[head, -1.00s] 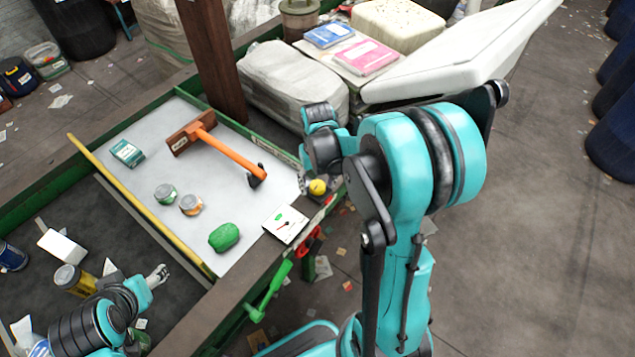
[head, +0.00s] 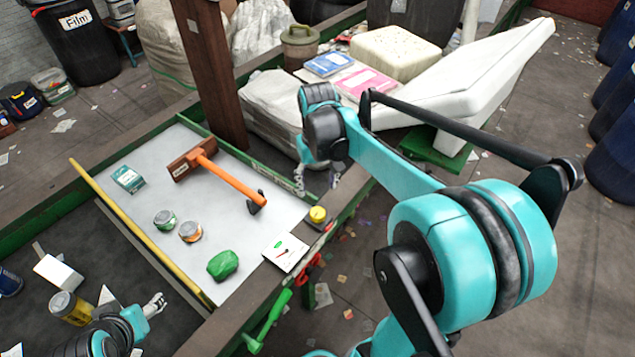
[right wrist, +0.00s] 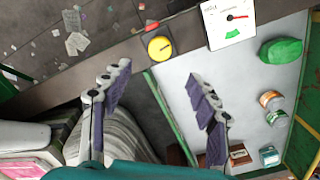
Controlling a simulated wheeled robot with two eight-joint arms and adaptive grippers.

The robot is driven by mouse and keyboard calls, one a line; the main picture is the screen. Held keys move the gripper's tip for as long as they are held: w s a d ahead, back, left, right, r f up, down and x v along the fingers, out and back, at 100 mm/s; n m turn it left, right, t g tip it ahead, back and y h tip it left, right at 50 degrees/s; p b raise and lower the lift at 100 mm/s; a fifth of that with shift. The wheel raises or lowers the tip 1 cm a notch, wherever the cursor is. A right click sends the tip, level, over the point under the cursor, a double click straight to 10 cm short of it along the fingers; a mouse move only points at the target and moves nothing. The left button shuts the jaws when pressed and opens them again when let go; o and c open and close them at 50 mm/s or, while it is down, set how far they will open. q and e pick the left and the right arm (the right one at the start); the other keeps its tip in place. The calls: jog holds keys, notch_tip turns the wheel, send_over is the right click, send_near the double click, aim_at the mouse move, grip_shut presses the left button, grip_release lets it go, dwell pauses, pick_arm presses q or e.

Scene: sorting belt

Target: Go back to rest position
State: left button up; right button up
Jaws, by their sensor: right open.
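My right gripper (head: 318,182) is open and empty, pointing down by the belt's right edge near the yellow button (head: 317,214). In the right wrist view its two fingers (right wrist: 158,88) stand wide apart with nothing between them. My left gripper (head: 154,304) is low at the left over the dark belt; only its pale fingertips show clearly, and I cannot tell if it is open. On the white surface (head: 150,220) lie an orange-handled mallet (head: 232,182), a teal box (head: 128,179), two small cans (head: 190,231) and a green lump (head: 222,264).
A gauge card (head: 285,252) lies on the frame beside the button. A brown post (head: 210,70) rises behind the belt. Wrapped bales (head: 270,108), a pink book (head: 366,83) and a white panel (head: 470,75) crowd the back.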

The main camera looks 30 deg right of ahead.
dwell(0.4)
jog(key=shift+s+a+f+n+t+b, duration=0.45)
jog(key=shift+s+a+f+t+b, duration=0.8)
jog(key=shift+s+a, duration=0.55)
jog(key=shift+s+a+f+n+t+b, duration=0.4)
jog(key=shift+s+a+f+t+b, duration=0.85)
jog(key=shift+s+a, duration=0.5)
jog(key=shift+s+a+f+n+t+b, duration=0.45)
jog(key=shift+s+a+f+t+b, duration=0.8)
jog(key=shift+s+a, duration=0.5)
jog(key=shift+w+a+f, duration=0.1)
